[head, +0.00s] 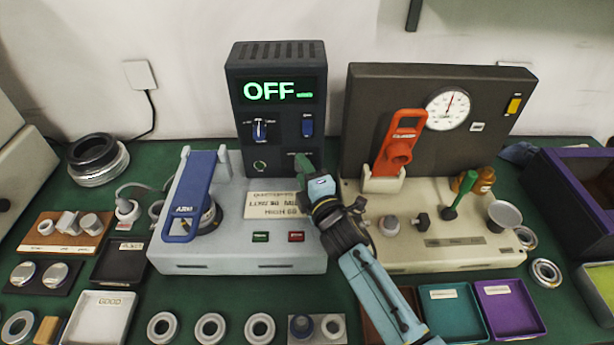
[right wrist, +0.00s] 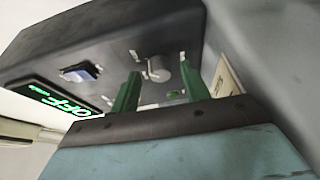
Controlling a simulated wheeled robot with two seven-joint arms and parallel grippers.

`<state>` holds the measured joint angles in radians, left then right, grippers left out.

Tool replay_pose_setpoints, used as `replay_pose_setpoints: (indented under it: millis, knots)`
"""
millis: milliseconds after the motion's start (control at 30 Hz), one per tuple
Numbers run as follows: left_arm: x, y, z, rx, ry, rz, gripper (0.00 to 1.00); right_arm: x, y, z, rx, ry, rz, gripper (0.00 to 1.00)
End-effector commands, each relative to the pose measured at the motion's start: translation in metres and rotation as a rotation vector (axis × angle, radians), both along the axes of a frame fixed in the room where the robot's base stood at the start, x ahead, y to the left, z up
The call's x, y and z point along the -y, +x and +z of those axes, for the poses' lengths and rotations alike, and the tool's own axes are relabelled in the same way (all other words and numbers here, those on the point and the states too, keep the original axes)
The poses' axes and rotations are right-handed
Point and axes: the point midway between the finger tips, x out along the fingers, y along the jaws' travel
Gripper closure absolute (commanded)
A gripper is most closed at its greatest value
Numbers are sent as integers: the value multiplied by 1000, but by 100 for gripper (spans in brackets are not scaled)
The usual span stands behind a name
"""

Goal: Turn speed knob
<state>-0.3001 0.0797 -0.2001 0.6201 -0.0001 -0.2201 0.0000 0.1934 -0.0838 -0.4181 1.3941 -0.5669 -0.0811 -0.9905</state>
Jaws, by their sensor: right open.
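The dark control box (head: 277,110) stands at the back of the pale blue machine, its display (head: 278,91) reading OFF. In the right wrist view a round grey knob (right wrist: 161,68) sits on the box's face, beyond and between the tips of my right gripper (right wrist: 160,88). The gripper is open, with its green fingers apart; contact with the knob cannot be told. In the head view my right gripper (head: 303,166) is at the lower right of the box's face and hides this knob. My left gripper is not in view.
The blue lever arm (head: 192,190) stands left; the cream machine with an orange handle (head: 398,148) stands right. Rings and trays crowd the front.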

Motion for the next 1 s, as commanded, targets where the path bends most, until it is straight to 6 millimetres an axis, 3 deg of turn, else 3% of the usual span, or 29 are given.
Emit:
replay_pose_setpoints:
  millis: [167, 500, 700, 1000]
  knots:
    - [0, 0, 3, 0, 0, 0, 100, 6, -14, 0, -1, -3, 0, 54]
    - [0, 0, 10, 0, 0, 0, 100, 33, -81, 2, -3, -1, 1, 54]
    - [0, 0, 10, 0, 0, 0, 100, 45, -112, 3, -2, -1, 0, 54]
    - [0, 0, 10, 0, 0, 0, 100, 50, -124, 5, 0, 0, 0, 54]
